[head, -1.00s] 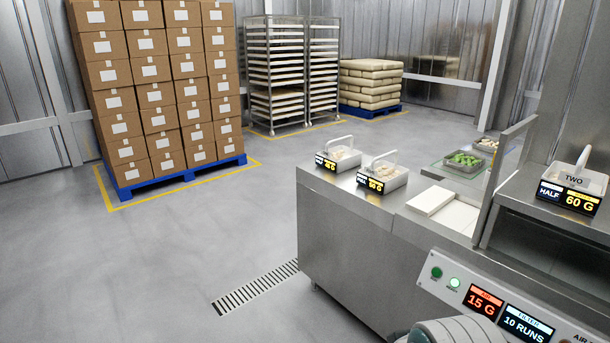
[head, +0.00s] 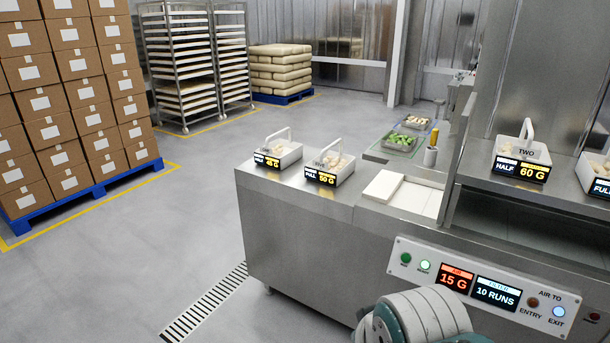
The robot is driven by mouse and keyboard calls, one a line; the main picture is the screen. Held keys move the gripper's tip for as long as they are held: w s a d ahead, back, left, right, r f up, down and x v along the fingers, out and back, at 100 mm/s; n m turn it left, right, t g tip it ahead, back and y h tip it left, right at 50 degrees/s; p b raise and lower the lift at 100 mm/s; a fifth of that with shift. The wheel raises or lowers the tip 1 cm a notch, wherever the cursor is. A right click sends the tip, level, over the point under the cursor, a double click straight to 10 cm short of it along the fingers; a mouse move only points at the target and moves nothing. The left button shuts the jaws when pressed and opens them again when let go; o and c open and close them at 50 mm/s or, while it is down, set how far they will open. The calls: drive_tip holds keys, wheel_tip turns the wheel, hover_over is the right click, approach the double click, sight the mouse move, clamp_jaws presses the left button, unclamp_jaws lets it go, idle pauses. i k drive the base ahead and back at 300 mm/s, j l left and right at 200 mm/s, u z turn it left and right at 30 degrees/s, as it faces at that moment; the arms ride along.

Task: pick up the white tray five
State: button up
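Two pale trays with upright handles stand on the steel counter (head: 330,197). The right tray (head: 347,171) holds pale pieces and bears a black-and-yellow sign that reads FULL and 50 G; its small rim marking may read FIVE. The left tray (head: 293,156) also holds pale pieces; its sign is hard to read. A third tray, marked TWO (head: 541,157), sits on the raised shelf at right with a HALF 60 G sign. A rounded white and teal part of my arm shows at the bottom. My gripper is not in view.
A white board (head: 382,186) lies right of the trays. A green-filled container (head: 400,143) is behind it. A partly cut-off tray (head: 592,172) is at right. The control panel (head: 480,287) fronts the counter. Floor is clear at left, before stacked boxes (head: 72,120).

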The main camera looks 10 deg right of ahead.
sight(330, 168)
drive_tip(key=i+j+z, duration=0.35)
drive_tip(key=i, duration=0.5)
drive_tip(key=i+j+z, duration=0.4)
drive_tip(key=i, duration=0.4)
drive_tip(key=i+j+z, duration=0.35)
drive_tip(key=i+j, duration=0.35)
